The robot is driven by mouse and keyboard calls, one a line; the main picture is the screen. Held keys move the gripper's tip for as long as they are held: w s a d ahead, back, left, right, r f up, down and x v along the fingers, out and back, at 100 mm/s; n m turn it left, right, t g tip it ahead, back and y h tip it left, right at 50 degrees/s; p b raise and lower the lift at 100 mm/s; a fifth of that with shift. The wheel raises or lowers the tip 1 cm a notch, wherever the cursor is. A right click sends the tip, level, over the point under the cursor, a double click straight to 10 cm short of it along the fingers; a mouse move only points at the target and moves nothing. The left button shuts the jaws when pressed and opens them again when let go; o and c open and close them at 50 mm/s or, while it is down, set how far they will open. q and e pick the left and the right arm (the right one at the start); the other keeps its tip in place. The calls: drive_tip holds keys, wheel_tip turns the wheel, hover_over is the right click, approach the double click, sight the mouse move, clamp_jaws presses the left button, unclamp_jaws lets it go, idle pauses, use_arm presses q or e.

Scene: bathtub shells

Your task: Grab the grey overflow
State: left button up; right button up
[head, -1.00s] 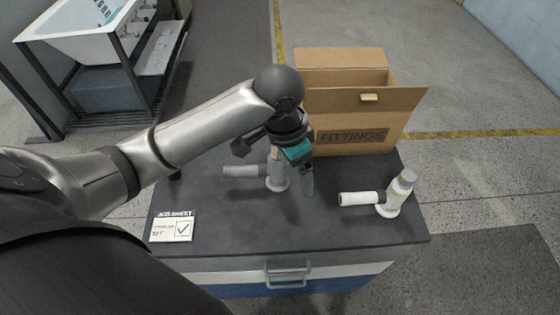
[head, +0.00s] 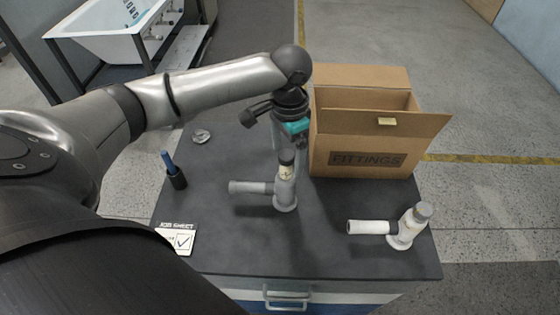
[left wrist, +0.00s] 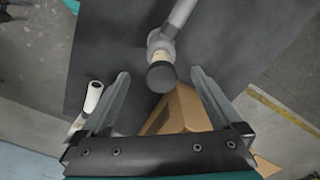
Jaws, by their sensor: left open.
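The grey overflow (head: 286,190) stands on the dark bench top, its side pipe pointing left and a black cap on top. My left gripper (head: 288,145) is open and empty, just behind and above the cap. In the left wrist view the grey overflow (left wrist: 163,50) appears ahead, with its black cap in the gap between the open fingers of my left gripper (left wrist: 160,73). I see no contact. A similar white overflow (head: 405,231) stands at the bench's right front; part of it shows in the left wrist view (left wrist: 92,97). My right gripper is out of view.
An open cardboard box marked FITTINGS (head: 365,158) stands right behind the grey overflow. A blue-handled tool in a dark holder (head: 176,177), a round metal piece (head: 201,136) and a job sheet card (head: 177,238) are on the left. The bench front middle is clear.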

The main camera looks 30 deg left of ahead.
sight(286, 170)
use_arm(q)
wheel_tip(286, 170, down, 7)
drive_tip(key=shift+a+r, duration=0.15)
drive_tip(key=shift+r, duration=0.05)
idle(0.3)
clamp_jaws()
idle(0.7)
